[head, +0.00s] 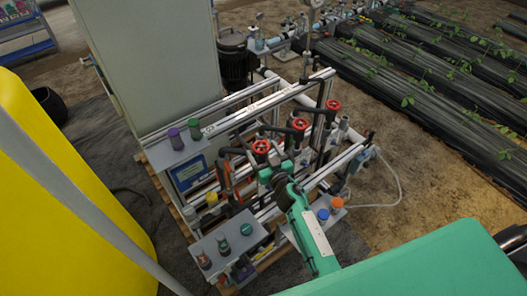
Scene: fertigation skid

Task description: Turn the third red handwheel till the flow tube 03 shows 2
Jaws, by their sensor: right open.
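Three red handwheels stand in a slanting row on the skid: a near one (261,146), a middle one (300,124) and a far one (333,105). No number on them is legible, so I cannot tell by label which is the third. My right gripper (268,176) is open, just below the near handwheel in the picture; I cannot tell whether it touches anything. Its green arm comes in from the lower right and hides part of the pipework. The flow tubes and their readings cannot be made out. My left gripper is not in view.
The skid frame (240,113) has metal rails and dark pipes. A grey shelf (228,243) holds several small jars at the front. A grey cabinet (150,60) stands behind left, a yellow tank (60,190) at far left. Plant rows (440,90) lie right, beyond open ground.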

